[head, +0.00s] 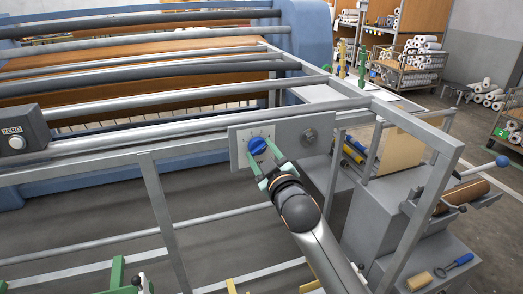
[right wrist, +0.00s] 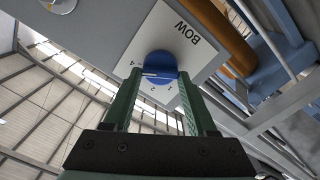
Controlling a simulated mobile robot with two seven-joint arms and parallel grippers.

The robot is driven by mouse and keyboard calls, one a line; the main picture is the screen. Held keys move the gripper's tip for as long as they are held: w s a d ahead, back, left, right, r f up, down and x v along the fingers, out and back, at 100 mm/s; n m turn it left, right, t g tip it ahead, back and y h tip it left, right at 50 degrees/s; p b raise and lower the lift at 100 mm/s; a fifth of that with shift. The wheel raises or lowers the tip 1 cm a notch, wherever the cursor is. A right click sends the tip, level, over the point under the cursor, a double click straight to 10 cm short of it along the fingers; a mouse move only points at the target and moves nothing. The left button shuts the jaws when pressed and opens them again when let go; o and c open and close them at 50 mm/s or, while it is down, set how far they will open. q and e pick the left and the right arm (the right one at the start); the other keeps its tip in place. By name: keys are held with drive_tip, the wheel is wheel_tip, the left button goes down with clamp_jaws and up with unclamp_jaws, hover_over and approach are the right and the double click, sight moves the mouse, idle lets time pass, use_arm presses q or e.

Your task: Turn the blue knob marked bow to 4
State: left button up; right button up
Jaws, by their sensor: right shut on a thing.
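The blue knob (head: 257,145) sits on a light plate (head: 240,158) fixed to the grey rail of the press. In the right wrist view the blue knob (right wrist: 160,66) shows close up, on a white dial plate marked BOW (right wrist: 187,33). Small numerals ring it, with a 4 at its left. A white line on the knob lies nearly level in that view; which numeral it points to I cannot tell for sure. My right gripper (head: 263,156) is shut on the knob, one green finger on each side. My left gripper is not in view.
A round grey fitting (head: 309,135) is on the same panel, right of the knob. A box marked ZERO (head: 20,135) with a white button is on the rail at the left. Rollers lie behind the rail. A bench with a brush (head: 419,281) stands at the lower right.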

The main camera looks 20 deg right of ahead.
drive_tip(key=shift+m, duration=0.3)
drive_tip(key=o, duration=1.4)
drive_tip(key=shift+c, duration=0.2)
drive_tip(key=s+b, duration=0.1)
drive_tip(key=s, duration=1.1)
drive_tip(key=shift+s+d, duration=0.2)
drive_tip(key=shift+s, duration=0.1)
drive_tip(key=s+a+f+m+g, duration=0.1)
drive_tip(key=s+f+g, duration=0.2)
drive_tip(key=f, duration=1.1)
drive_tip(key=s+f+m+g+y+p, duration=0.1)
drive_tip(key=s+f+g, duration=0.2)
drive_tip(key=s+f, duration=0.5)
wheel_tip(320, 180, down, 6)
drive_tip(key=shift+a+f+y, duration=0.1)
drive_tip(key=shift+a+y, duration=0.2)
drive_tip(key=shift+a, duration=0.05)
drive_tip(key=s+f+g, duration=0.1)
drive_tip(key=s+f, duration=0.2)
drive_tip(key=s+f+m, duration=0.1)
drive_tip(key=s+f, duration=0.2)
drive_tip(key=s+f+m+g, duration=0.1)
drive_tip(key=s+f, duration=0.2)
drive_tip(key=s, duration=0.1)
drive_tip(key=shift+g, duration=0.3)
drive_tip(key=shift+c, duration=0.2)
